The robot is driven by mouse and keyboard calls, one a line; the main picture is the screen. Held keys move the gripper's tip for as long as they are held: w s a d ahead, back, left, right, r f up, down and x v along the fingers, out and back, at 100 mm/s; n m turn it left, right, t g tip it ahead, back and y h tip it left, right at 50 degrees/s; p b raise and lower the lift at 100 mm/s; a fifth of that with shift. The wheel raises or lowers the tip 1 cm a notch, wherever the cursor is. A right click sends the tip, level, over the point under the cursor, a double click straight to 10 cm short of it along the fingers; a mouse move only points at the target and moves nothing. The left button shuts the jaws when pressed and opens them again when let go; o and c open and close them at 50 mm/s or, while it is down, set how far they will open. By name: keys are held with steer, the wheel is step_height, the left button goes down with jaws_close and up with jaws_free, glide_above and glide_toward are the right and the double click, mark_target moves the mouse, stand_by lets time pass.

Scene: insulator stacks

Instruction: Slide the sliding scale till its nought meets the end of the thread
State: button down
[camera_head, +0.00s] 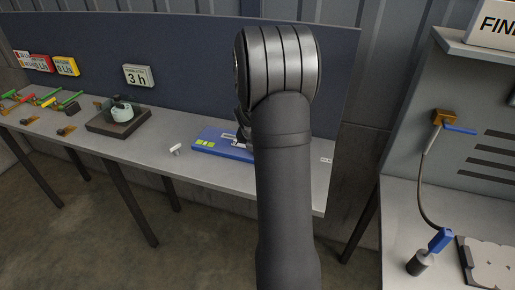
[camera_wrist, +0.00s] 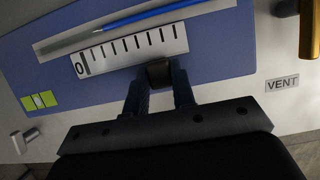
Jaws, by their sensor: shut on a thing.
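The blue board (camera_head: 205,148) lies on the bench in the head view, partly hidden by my arm. In the wrist view, the white sliding scale (camera_wrist: 132,48) carries black marks, with its nought at the left end. A blue thread (camera_wrist: 150,16) runs along a grey strip just above the scale. Its bright blue part ends at the left, above the scale's first marks, and the nought lies left of that end. My gripper (camera_wrist: 160,82) is shut on the dark knob (camera_wrist: 159,72) at the scale's lower edge. The fingertips are hidden from the head view.
A yellow-green label (camera_wrist: 44,100) is on the board's left. A small white piece (camera_head: 176,149) lies left of the board. A dark stand with a pale round part (camera_head: 122,112) is further left. A VENT label (camera_wrist: 282,84) and a brass-coloured part (camera_wrist: 309,28) are at the right.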

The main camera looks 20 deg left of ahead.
steer(key=d, duration=0.4)
steer(key=shift+d, duration=0.15)
steer(key=c, duration=1.2)
jaws_free()
steer(key=shift+r, duration=0.1)
steer(key=v, duration=1.7)
steer(key=shift+s, duration=0.15)
steer(key=x, duration=1.7)
